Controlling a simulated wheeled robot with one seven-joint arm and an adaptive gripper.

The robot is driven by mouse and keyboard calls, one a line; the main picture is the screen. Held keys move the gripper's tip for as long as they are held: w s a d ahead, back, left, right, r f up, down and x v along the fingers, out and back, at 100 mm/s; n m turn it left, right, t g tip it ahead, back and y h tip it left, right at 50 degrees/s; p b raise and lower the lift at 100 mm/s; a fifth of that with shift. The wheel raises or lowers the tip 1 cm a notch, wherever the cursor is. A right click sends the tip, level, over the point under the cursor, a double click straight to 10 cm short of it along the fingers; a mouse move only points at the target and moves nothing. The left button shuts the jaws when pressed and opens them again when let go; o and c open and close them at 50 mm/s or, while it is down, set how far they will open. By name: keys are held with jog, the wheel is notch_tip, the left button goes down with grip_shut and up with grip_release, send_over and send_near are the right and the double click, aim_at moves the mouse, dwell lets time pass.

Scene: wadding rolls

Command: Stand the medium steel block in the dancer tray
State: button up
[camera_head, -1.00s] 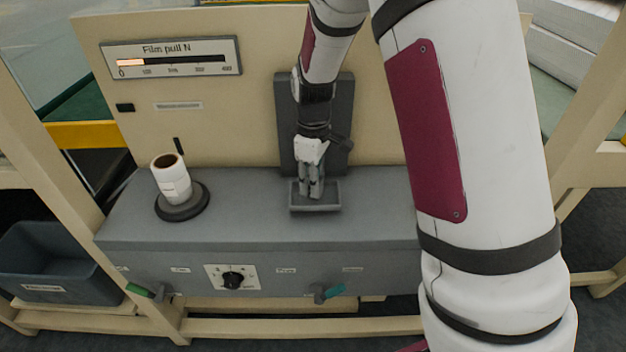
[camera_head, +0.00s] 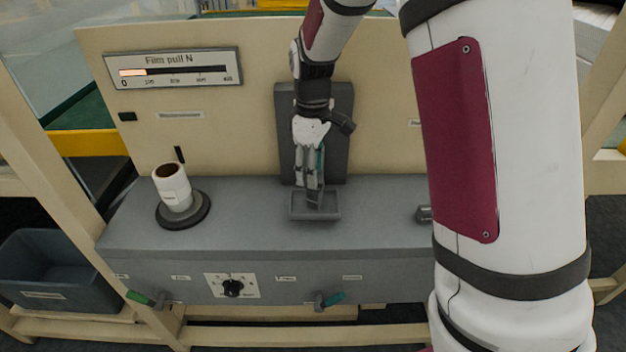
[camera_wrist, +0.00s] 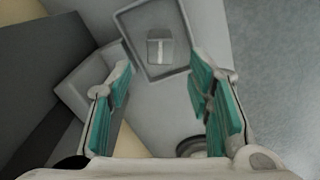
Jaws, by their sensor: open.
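The dancer tray (camera_head: 329,213) is a small grey open tray on the grey bench top, in front of a dark upright plate. In the wrist view the tray (camera_wrist: 139,28) is at the top, with a small steel block (camera_wrist: 160,50) inside it, clear of the tray walls. My gripper (camera_head: 312,188) is above the tray, pointing down. In the wrist view my gripper (camera_wrist: 165,75) is open, its teal pads well apart with nothing between them. The block is hard to make out in the head view, and I cannot tell its size class.
A white roll (camera_head: 174,187) stands on a dark round base at the left of the bench. Another small grey block (camera_head: 424,214) lies at the right, beside my arm's outline. A film pull gauge (camera_head: 173,75) is on the back panel. A grey bin (camera_head: 45,275) sits lower left.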

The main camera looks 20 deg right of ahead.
jog(key=shift+r, duration=0.55)
jog(key=shift+s+r, duration=0.25)
jog(key=shift+r, duration=0.1)
jog(key=s+r+m+t, duration=0.1)
jog(key=s+r+m, duration=0.2)
jog(key=s+r, duration=0.4)
jog(key=s+r+m, duration=0.2)
jog(key=s+r, duration=0.3)
jog(key=s, duration=0.4)
jog(key=s+m+t, duration=0.1)
jog(key=s+m, duration=0.3)
jog(key=s, duration=1.2)
jog(key=shift+d+f+m, duration=0.2)
jog(key=shift+f+m, duration=0.2)
